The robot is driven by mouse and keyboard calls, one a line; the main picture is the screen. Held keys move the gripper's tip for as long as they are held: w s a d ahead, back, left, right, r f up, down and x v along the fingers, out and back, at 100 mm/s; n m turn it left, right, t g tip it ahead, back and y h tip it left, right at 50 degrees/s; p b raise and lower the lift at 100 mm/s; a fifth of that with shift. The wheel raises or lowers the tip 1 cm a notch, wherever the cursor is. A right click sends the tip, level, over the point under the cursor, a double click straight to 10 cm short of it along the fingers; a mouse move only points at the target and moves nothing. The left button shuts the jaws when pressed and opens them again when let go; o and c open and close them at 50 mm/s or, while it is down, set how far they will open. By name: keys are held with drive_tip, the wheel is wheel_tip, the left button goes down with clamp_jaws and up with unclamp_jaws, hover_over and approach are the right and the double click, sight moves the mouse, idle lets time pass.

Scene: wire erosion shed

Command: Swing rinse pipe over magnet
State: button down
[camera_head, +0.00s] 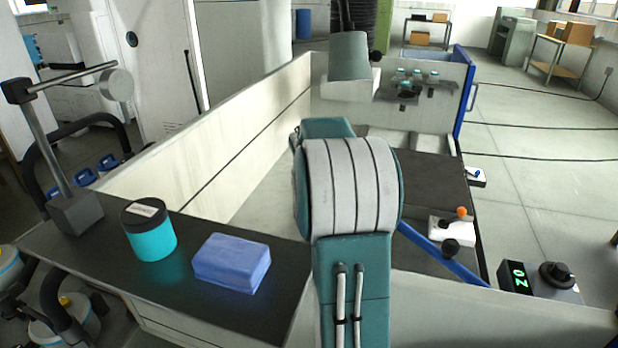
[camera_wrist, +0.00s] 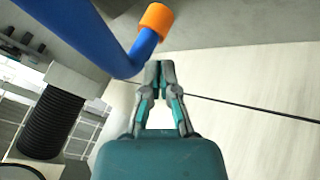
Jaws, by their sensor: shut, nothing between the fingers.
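The rinse pipe appears to be the blue tube (camera_wrist: 92,30) with an orange end (camera_wrist: 157,18), at the upper left of the wrist view. A blue length of pipe (camera_head: 432,250) also shows right of my arm in the head view. My gripper (camera_wrist: 160,66) is shut and empty. Its fingertips appear just beside the pipe's bend, below the orange end; I cannot tell whether they touch. My arm hides the gripper in the head view. I cannot tell for sure which thing is the magnet.
A dark ledge (camera_head: 90,262) on the left holds a cyan jar (camera_head: 150,240), a blue block (camera_head: 232,262) and a gauge stand (camera_head: 75,212). Pale tank walls (camera_head: 225,150) surround the work area. A control box (camera_head: 540,280) reading ON is at right. Floor beyond is open.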

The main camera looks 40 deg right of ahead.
drive_tip(key=shift+a, duration=0.1)
drive_tip(key=s+d+m+g, duration=0.1)
drive_tip(key=d, duration=0.6)
drive_tip(key=shift+s+d+m, duration=0.25)
drive_tip(key=shift+d+m, duration=0.05)
drive_tip(key=shift+d, duration=0.05)
drive_tip(key=shift+h, duration=0.3)
